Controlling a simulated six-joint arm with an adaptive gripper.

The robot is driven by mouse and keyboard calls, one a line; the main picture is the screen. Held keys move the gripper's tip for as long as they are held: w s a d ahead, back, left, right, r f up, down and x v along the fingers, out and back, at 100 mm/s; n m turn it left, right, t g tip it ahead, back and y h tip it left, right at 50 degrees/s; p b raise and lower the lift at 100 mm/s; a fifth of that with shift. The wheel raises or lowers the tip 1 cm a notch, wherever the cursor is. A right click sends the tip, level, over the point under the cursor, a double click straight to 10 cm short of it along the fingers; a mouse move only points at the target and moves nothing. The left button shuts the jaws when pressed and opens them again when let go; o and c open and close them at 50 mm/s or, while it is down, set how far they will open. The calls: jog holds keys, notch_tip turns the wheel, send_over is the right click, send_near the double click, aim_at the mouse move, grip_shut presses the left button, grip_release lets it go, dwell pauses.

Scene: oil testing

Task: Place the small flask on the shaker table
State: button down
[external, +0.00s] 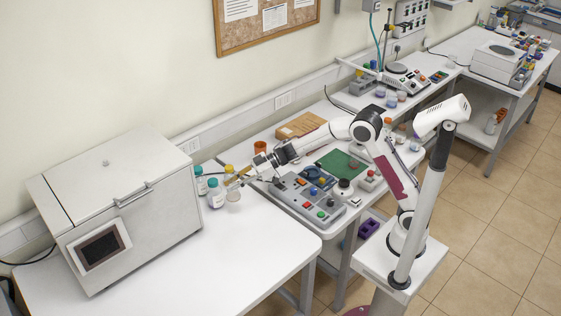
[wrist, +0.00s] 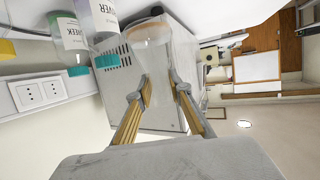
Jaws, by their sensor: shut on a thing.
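The small flask (wrist: 151,60) is clear glass with an orange-tan tint at its base. In the wrist view it stands between my two yellow fingers, which are shut on its narrow neck. In the external view the flask (external: 233,194) is small and pale, beside the bottles near the white cabinet. My gripper (external: 238,181) reaches it from the right; it also shows in the wrist view (wrist: 160,92). I cannot tell whether the flask's base touches the table.
A bottle (external: 216,196) and a teal-capped bottle (external: 200,181) stand close left of the flask. A large white cabinet (external: 120,205) is further left. The front of the white table (external: 235,255) is clear. A button panel (external: 308,205) lies right of it.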

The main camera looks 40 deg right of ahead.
aim_at(234, 195)
jog(key=shift+w+d, duration=0.1)
jog(key=shift+f, duration=0.1)
jog(key=shift+f, duration=0.1)
jog(key=shift+f, duration=3)
jog(key=shift+f, duration=0.15)
jog(key=shift+f, duration=1.75)
jog(key=shift+f, duration=0.1)
jog(key=c, duration=1.8)
grip_release()
